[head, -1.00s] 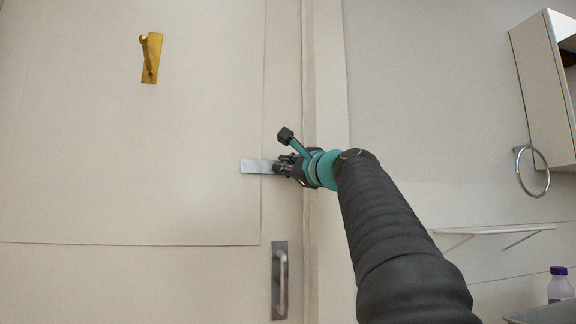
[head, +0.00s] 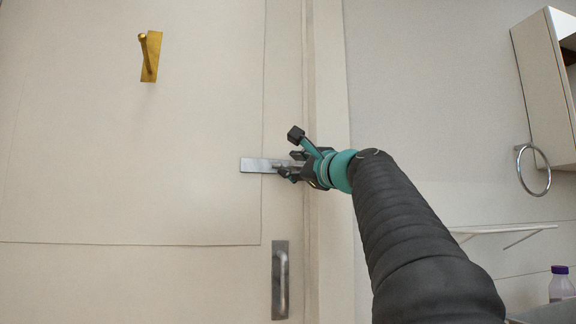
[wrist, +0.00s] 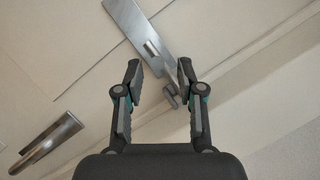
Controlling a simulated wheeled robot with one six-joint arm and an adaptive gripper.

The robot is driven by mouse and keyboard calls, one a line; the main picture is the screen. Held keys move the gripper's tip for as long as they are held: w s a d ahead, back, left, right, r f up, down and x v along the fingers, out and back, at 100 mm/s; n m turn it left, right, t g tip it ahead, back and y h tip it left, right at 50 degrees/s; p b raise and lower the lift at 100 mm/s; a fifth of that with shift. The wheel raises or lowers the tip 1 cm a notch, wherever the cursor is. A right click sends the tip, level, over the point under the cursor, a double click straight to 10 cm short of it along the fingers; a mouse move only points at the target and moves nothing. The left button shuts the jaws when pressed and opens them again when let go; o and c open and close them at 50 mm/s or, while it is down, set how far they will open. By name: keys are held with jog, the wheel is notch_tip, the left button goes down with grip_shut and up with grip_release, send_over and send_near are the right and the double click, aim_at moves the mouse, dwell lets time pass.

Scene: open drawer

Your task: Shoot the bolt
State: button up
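The bolt (head: 256,165) is a flat silver metal plate fixed level near the right edge of the cream door. In the wrist view the bolt (wrist: 136,25) runs slanting from the top toward my gripper, with a small raised piece on it. A small grey metal block (wrist: 172,95) lies beyond its lower end, close to the right finger; I cannot tell whether they touch. My gripper (head: 289,164) is at the bolt's right end and hides part of it. In the wrist view my gripper (wrist: 159,72) is open, its two fingers apart with nothing clearly held between them.
A silver pull handle (head: 280,280) is on the door below the bolt. A brass hook (head: 150,56) is higher up at the left. To the right are a wall cabinet (head: 545,95), a towel ring (head: 531,170), a shelf (head: 505,229) and a bottle (head: 561,284).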

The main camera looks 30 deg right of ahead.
jog(key=v, duration=0.9)
jog(key=s+a+f+n+g, duration=0.1)
jog(key=a+f+n+g, duration=0.5)
jog(key=f, duration=0.7)
jog(key=a+f+n+g, duration=0.1)
jog(key=a+f+n, duration=0.2)
jog(key=a+f, duration=0.7)
jog(key=s+f+n+g+h, duration=0.1)
jog(key=s+f+n, duration=0.3)
jog(key=f, duration=0.7)
jog(key=s+f+n+g+h, duration=0.1)
jog(key=s+f+n+g, duration=0.3)
jog(key=s+f, duration=0.3)
jog(key=s+a+f+n+g, duration=0.1)
jog(key=s+f+n, duration=0.4)
jog(key=f, duration=1)
jog(key=shift+s+n+g+h, duration=0.4)
jog(key=shift+s+g, duration=0.15)
jog(key=shift+g, duration=0.25)
jog(key=shift+a, duration=0.25)
